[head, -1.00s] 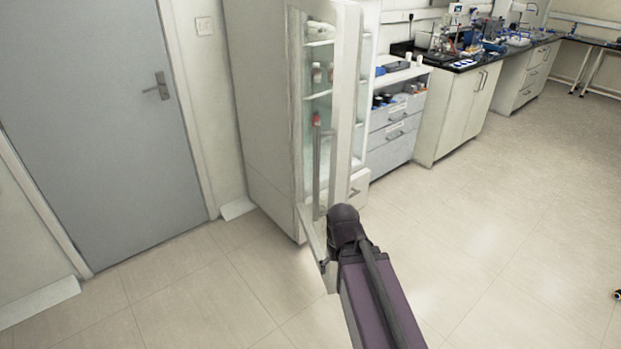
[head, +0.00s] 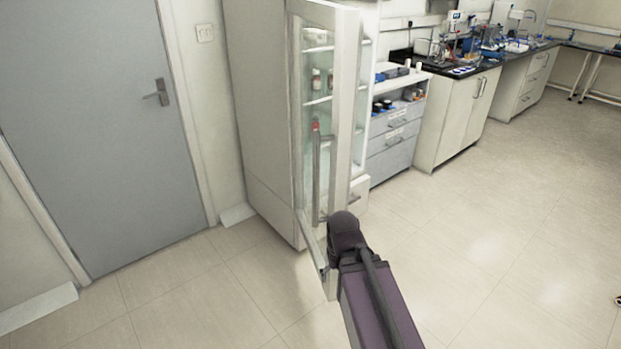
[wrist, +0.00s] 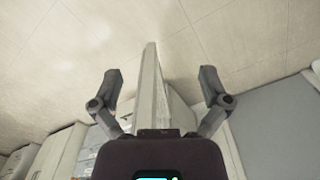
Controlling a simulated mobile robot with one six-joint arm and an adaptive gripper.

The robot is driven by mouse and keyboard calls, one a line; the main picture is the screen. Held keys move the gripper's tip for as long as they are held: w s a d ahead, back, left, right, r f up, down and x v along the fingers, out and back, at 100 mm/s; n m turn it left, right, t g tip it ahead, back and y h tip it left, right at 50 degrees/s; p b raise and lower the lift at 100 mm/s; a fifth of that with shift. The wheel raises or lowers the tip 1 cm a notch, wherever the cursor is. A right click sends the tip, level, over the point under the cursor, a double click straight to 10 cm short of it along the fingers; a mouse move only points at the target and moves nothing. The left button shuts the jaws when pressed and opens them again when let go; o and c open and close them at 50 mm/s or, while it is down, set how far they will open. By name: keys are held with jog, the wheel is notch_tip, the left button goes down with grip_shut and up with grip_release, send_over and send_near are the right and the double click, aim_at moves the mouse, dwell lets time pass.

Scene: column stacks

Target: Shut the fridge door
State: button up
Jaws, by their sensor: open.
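The fridge (head: 262,125) is a tall white cabinet left of the counters in the head view. Its glass door (head: 344,120) stands open towards me, with a long vertical handle (head: 317,180) on it. Shelves with a few bottles show through the glass. In the wrist view my gripper (wrist: 160,74) is open, with one finger on each side of the door's edge (wrist: 151,85). Gaps show between the door and both fingers. In the head view my arm covers the door's lower corner area, and the fingers cannot be made out.
A grey room door (head: 95,130) is shut to the left. A drawer unit (head: 394,140) and a white counter cabinet (head: 455,115) with lab equipment on top stand right of the fridge.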

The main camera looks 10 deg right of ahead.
jog(key=shift+w+f, duration=0.15)
jog(key=shift+w, duration=0.05)
jog(key=c, duration=0.7)
jog(key=shift+w+f+h+b, duration=0.15)
jog(key=shift+w+h+b, duration=0.15)
jog(key=shift+h, duration=0.1)
jog(key=c, duration=0.3)
jog(key=w+h+b, duration=0.1)
jog(key=w, duration=0.1)
jog(key=w+n+h+b, duration=0.1)
jog(key=w+h, duration=0.1)
jog(key=w+h+b, duration=0.1)
jog(key=h, duration=0.1)
jog(key=shift+w+a+f+n, duration=0.35)
jog(key=shift+w+a+n, duration=0.05)
grip_shut()
jog(key=w+a+r+t+h+b, duration=0.2)
jog(key=w+a+r+h, duration=0.1)
jog(key=a, duration=0.3)
jog(key=w+a+r+n+t+h+b, duration=0.1)
jog(key=w+a+r+h+b, duration=0.1)
jog(key=w+a+r+h, duration=0.2)
jog(key=w+a+r+t+h+b, duration=0.2)
jog(key=w+a+r+h, duration=0.1)
jog(key=a, duration=0.5)
jog(key=shift+w+r+n+t+h, duration=0.15)
jog(key=shift+w+n+t+h, duration=0.2)
jog(key=shift+h, duration=0.35)
